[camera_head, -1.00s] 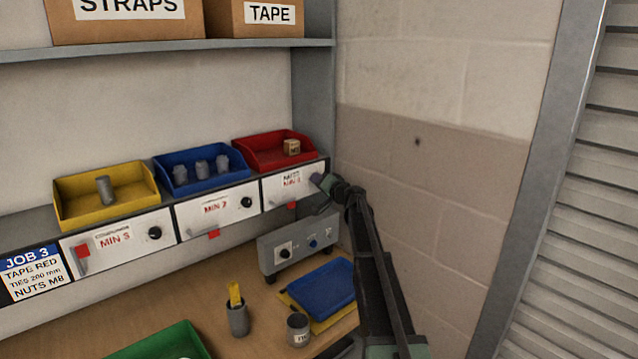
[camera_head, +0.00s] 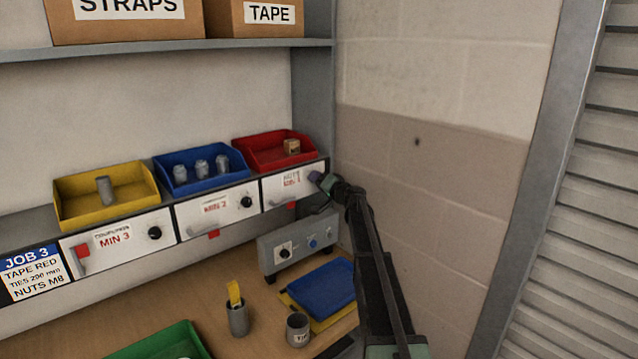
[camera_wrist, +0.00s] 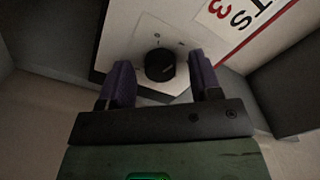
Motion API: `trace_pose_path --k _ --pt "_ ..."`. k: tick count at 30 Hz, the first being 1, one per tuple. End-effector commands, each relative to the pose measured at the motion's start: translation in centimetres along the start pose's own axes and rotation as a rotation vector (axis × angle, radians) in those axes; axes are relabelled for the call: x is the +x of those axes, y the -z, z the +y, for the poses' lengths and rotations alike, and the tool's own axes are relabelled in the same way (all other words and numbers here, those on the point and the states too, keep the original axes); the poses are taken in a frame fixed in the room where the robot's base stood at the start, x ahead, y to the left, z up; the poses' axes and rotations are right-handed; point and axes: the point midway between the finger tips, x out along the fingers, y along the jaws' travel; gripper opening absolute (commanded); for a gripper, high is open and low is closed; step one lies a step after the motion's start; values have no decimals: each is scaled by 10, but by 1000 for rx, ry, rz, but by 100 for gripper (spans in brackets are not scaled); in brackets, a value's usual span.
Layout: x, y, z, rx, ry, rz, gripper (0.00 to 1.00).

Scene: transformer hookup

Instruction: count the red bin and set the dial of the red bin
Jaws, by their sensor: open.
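The red bin (camera_head: 270,163) stands at the right end of the bin row under the shelf. One small brown box (camera_head: 291,146) shows inside it; its near wall may hide more. On the white panel (camera_head: 286,186) below it is a label with text too small to read surely. The panel's black round dial (camera_wrist: 160,65) shows in the wrist view, its pointer mark faint. My gripper (camera_head: 322,181) is at the panel's right end, hiding the dial in the head view. In the wrist view my gripper (camera_wrist: 162,82) is open, with one finger on each side of the dial; contact cannot be told.
A blue bin (camera_head: 183,190) with several grey cylinders and a yellow bin (camera_head: 75,217) with one stand left. Below are a grey box with knobs (camera_head: 270,260), a blue tray (camera_head: 322,290), a pen cup (camera_head: 238,318) and a tin (camera_head: 298,330). A block wall (camera_head: 430,180) is right.

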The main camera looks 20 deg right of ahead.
Motion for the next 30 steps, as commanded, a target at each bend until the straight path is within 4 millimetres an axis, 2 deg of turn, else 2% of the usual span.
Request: trace_pose_path --k 5,12,15,18,30 --pt "-22 -1 -1 0 -1 1 58" --pt "-82 -1 -1 0 -2 2 58" --pt "-100 -1 -1 0 -1 1 58" --pt "-108 0 0 0 0 0 58" --pt "-107 0 0 11 0 0 58"
